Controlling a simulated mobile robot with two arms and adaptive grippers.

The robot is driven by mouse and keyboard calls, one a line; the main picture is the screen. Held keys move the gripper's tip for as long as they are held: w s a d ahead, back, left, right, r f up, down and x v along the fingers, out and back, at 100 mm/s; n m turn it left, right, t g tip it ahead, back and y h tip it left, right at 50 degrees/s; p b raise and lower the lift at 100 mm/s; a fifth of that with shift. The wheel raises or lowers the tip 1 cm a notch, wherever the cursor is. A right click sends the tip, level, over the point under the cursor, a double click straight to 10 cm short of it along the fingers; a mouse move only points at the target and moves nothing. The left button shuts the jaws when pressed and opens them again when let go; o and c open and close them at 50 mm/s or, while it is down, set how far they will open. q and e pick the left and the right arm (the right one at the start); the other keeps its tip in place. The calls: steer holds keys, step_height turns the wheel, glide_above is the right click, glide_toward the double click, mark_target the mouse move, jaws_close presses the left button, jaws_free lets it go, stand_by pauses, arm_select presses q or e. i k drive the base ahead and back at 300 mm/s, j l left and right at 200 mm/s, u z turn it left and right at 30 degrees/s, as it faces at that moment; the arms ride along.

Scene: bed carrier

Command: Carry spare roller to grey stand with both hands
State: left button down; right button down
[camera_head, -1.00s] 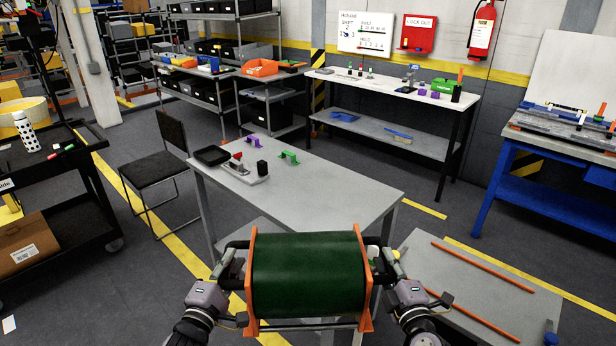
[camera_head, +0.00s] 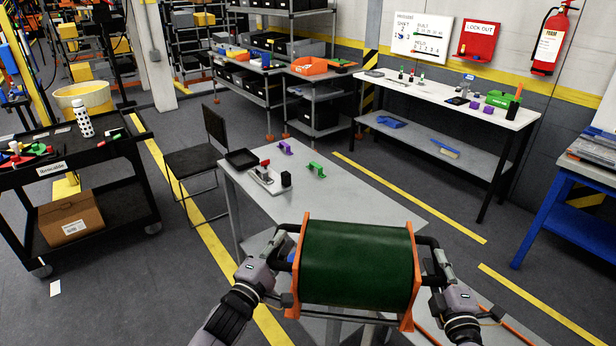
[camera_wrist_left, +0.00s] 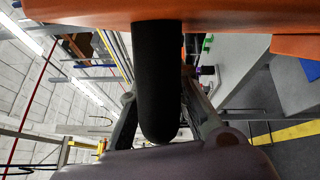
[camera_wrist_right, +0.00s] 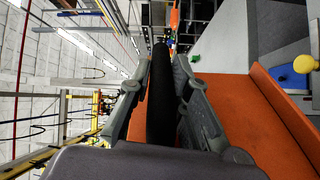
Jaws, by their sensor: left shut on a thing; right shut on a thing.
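The spare roller (camera_head: 357,264) is a dark green drum with orange end plates and black side handles, held level in front of me in the head view. My left gripper (camera_head: 281,248) is shut on its left handle, and the black handle (camera_wrist_left: 157,80) shows between the fingers in the left wrist view. My right gripper (camera_head: 438,262) is shut on the right handle, also seen between the fingers in the right wrist view (camera_wrist_right: 160,100). A low grey surface with orange rails (camera_head: 508,328), possibly the grey stand, is mostly cut off at the bottom right.
A grey table (camera_head: 350,205) stands just beyond the roller, with a black tray (camera_head: 241,159) and small parts on it. A black chair (camera_head: 200,160) and a black cart (camera_head: 75,165) are left. A blue bench (camera_head: 565,215) is right. Floor between table and back bench is clear.

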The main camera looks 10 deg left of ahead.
mark_target(341, 221)
steer(key=i+j, duration=0.15)
steer(key=i, duration=0.45)
steer(key=i+j, duration=0.1)
steer(key=i, duration=0.45)
